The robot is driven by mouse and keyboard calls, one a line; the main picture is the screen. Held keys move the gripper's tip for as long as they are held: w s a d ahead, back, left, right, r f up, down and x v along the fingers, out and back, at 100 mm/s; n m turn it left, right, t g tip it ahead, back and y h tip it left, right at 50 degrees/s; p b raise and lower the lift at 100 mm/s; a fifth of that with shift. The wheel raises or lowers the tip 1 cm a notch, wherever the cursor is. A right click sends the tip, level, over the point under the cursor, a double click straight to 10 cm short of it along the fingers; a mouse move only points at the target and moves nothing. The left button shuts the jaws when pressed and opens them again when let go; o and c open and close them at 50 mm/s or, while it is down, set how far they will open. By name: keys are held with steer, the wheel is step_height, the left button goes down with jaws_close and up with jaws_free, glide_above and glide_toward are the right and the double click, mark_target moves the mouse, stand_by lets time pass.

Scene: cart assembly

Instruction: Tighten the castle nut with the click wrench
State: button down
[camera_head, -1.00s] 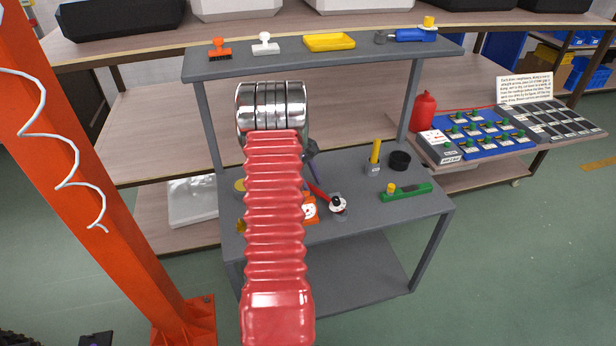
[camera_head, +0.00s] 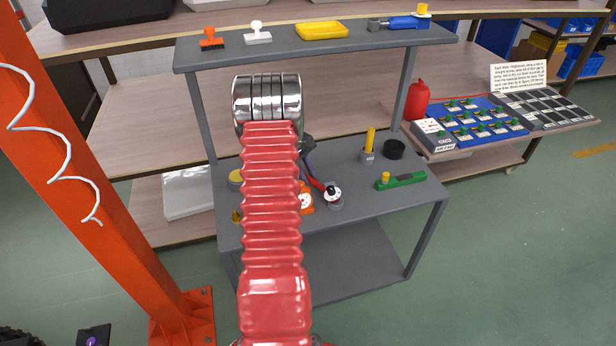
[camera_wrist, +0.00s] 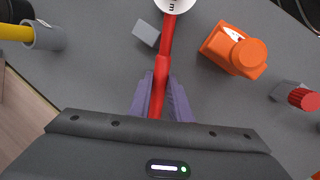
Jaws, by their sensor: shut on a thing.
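My gripper (camera_wrist: 163,100) has its purple fingers closed around a red bar-like handle (camera_wrist: 166,55), which appears to be the click wrench; its handle (camera_head: 316,184) also shows in the head view. The handle runs forward to a round white end (camera_wrist: 175,4), cut off at the top of the wrist view. In the head view a white round piece with a black knob (camera_head: 333,191) sits at the handle's far end, low over the grey bench. I cannot pick out the castle nut. My red ribbed arm covers part of the bench.
The bench (camera_head: 375,215) also carries a yellow-handled tool in a holder (camera_head: 369,145), a black ring (camera_head: 394,149) and a green tool (camera_head: 400,181). The bench's front right is clear.

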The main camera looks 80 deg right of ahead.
steer(key=shift+r, duration=2.55)
